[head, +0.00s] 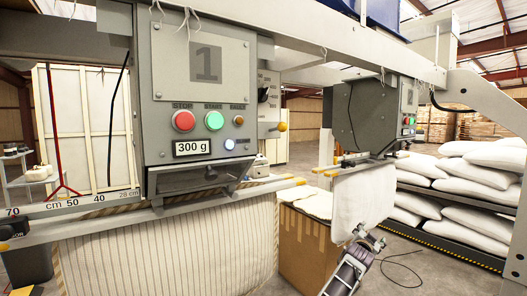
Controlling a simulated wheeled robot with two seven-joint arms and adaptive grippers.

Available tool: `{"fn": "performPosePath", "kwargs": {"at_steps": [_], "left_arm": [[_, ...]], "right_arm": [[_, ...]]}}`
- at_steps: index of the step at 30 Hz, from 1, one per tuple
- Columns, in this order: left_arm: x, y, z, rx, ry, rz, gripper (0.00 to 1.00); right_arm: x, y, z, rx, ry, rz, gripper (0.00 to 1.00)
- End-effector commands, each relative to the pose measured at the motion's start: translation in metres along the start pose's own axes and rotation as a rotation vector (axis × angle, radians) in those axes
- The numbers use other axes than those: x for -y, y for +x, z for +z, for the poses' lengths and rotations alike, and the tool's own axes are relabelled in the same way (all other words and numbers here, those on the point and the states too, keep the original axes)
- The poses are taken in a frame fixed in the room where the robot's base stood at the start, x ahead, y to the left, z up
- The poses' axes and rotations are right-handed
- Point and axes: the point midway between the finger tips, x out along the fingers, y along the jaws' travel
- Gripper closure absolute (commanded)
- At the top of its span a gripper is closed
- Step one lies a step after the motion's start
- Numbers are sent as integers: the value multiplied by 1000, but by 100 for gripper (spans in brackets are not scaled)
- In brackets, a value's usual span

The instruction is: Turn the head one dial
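The head marked 1 is a grey box (165,130) with red, green and blue-lit buttons and a "300 g" display (193,148). On its right side face, a dark dial (263,94) sits beside a printed scale, seen at a steep angle; its exact setting is too small to read. My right gripper (371,239) is low at the right of centre, apart from the dial, in front of the lower edge of a hanging white pillow cover (362,199). Whether its fingers are open or touch the cover is unclear. My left gripper is not in view.
A lever with an orange tip (282,126) sticks out below the dial. A striped cover (170,250) hangs under head one. A second grey head (366,115) stands behind. A cardboard box (308,245) sits below, and a rack of white pillows (455,180) is at right.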

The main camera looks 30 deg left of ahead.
Motion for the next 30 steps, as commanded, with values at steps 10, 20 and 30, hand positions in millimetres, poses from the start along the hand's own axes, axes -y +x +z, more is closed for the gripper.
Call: {"fn": "performPosePath", "kwargs": {"at_steps": [10,20,30], "left_arm": [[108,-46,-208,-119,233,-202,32],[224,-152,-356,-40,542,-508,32],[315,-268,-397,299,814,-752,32]], "right_arm": [[7,-14,6,9,1,-8,60],[16,-23,2,6,4,-18,60],[25,-28,-1,5,5,-27,60]]}}
